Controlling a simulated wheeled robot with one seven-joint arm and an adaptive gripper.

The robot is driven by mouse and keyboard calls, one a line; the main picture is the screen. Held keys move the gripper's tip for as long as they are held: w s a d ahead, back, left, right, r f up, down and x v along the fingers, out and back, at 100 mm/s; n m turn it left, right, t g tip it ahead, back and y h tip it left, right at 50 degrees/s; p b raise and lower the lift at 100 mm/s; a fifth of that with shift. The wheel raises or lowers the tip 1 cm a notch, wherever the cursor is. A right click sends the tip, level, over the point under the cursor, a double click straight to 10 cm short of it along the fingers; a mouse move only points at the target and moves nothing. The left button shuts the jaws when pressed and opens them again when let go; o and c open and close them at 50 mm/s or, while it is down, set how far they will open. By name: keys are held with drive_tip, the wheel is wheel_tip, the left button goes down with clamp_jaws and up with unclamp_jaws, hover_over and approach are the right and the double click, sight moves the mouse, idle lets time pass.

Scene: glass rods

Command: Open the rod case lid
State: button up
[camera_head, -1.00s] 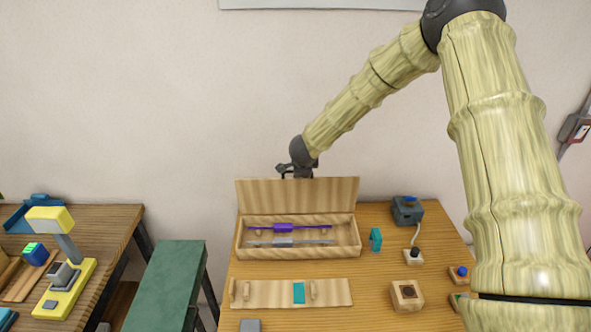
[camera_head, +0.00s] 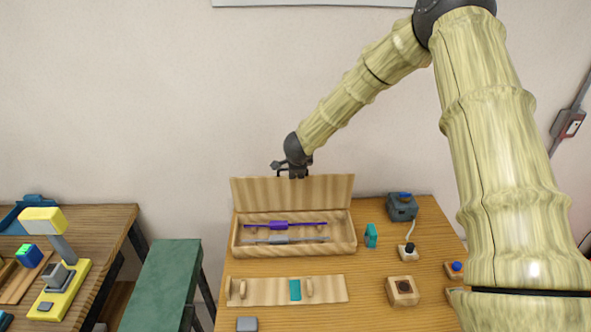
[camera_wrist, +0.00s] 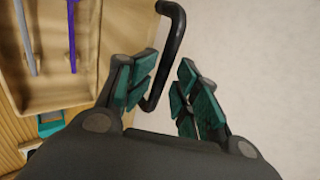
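The wooden rod case (camera_head: 240,248) sits at the back of the right table, with a purple rod (camera_head: 281,223) and a grey rod (camera_head: 281,240) inside. Its lid (camera_head: 292,193) stands raised and about upright at the case's rear edge. My gripper (camera_head: 293,174) is at the lid's top edge, near its middle. In the wrist view, a black bar handle (camera_wrist: 175,45) shows beside the fingers, its lower end between them. My gripper (camera_wrist: 165,85) is open, its teal-padded fingers apart. I cannot tell whether a finger touches the handle. The case interior (camera_wrist: 60,95) also shows there.
A wooden rack board (camera_head: 265,291) with a teal strip lies in front of the case. A teal block (camera_head: 371,236), a grey device (camera_head: 402,207) and a wooden block with a hole (camera_head: 402,291) stand to the right. A wall is close behind.

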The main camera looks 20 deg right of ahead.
drive_tip(key=v, duration=1.2)
idle(0.5)
